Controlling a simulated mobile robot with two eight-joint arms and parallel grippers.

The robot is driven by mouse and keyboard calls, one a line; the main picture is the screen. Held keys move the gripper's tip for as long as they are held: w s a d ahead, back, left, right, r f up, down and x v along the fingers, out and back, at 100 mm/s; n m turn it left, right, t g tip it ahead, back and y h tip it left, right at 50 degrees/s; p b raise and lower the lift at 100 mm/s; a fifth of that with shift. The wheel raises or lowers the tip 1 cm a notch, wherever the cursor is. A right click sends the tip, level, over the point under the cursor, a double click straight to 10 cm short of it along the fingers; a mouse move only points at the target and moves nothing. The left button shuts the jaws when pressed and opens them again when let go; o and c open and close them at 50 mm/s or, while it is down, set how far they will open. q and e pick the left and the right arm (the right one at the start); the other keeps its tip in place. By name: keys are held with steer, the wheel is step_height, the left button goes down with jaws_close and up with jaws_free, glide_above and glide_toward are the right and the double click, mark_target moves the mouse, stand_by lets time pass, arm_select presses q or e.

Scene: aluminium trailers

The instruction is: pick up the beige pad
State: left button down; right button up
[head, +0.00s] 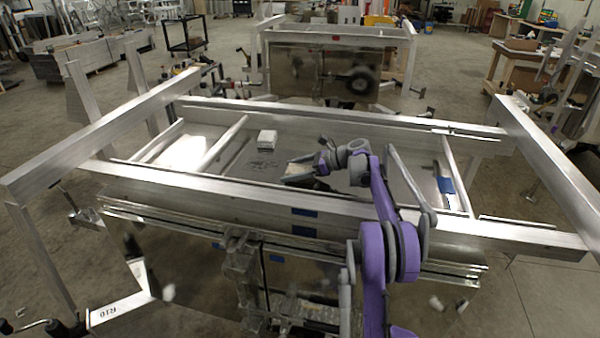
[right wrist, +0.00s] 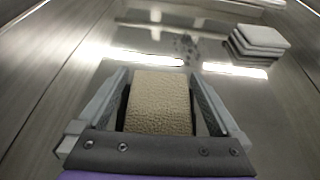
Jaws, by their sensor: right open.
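The beige pad (right wrist: 160,102), with a grainy surface, lies between the two fingers of my right gripper (right wrist: 160,80) in the right wrist view. The fingers stand on either side of it, with a narrow dark gap visible at least on the left. The gripper is open. A small beige part of the pad (head: 296,171) shows there; the gripper hides the rest. My left gripper is in neither view.
A stack of pale pads (head: 267,139) stands on the trailer bed beyond the gripper; it also shows in the right wrist view (right wrist: 258,40). Small dark bits lie near it. Aluminium rails (head: 330,208) surround the bed. A blue-handled tool (head: 445,182) lies at the right.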

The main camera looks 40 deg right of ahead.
steer(key=shift+s, duration=0.15)
steer(key=c, duration=1.2)
steer(key=shift+o, duration=0.2)
